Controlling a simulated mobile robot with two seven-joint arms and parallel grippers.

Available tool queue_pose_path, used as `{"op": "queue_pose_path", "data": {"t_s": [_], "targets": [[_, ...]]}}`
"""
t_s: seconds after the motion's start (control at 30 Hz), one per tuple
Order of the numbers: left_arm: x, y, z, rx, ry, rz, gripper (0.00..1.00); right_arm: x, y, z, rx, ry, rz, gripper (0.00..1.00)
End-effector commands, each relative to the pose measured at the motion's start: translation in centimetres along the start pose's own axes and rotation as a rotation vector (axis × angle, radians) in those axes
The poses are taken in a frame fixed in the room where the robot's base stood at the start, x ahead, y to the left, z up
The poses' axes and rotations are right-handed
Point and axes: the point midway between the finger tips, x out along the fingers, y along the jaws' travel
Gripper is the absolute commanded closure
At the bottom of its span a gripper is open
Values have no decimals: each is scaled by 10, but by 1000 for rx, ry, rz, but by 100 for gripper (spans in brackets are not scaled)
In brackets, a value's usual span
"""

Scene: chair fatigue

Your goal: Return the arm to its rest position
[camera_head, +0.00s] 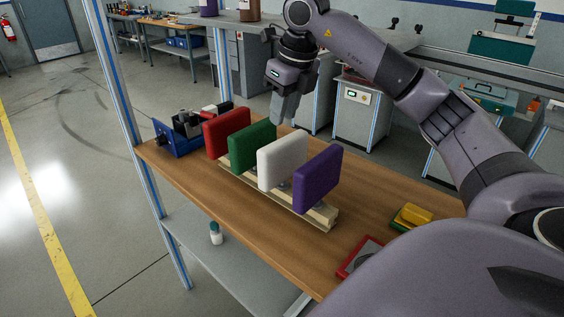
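My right arm (378,55) comes in from the right and reaches over the far side of the wooden workbench (190,180). My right gripper (284,108) points down behind the green pad (252,146) and the white pad (283,160). Its fingers are seen from the side, so I cannot tell whether they are open or shut. I see nothing held below them. My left gripper is not in view.
A red pad (227,132) and a purple pad (317,178) stand in the same row on a wooden rail (320,217). A blue vise (178,138) is at the bench's left end. Yellow and green blocks (413,215) and a red-framed item (358,256) lie near my body.

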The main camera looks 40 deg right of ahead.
Motion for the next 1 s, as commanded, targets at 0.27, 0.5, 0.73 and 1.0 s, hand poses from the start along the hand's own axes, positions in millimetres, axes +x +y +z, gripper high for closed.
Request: {"op": "queue_pose_path", "data": {"t_s": [0.27, 0.5, 0.73, 1.0], "targets": [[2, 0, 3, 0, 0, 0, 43, -46, 1, 1, -1, -7, 3, 73], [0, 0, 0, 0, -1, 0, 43, -66, 0, 0, 0, -4, 1, 73], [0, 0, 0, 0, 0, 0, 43, -67, 0, 0, 0, -3, 1, 73], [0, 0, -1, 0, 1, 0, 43, -67, 0, 0, 0, -3, 1, 73]]}}
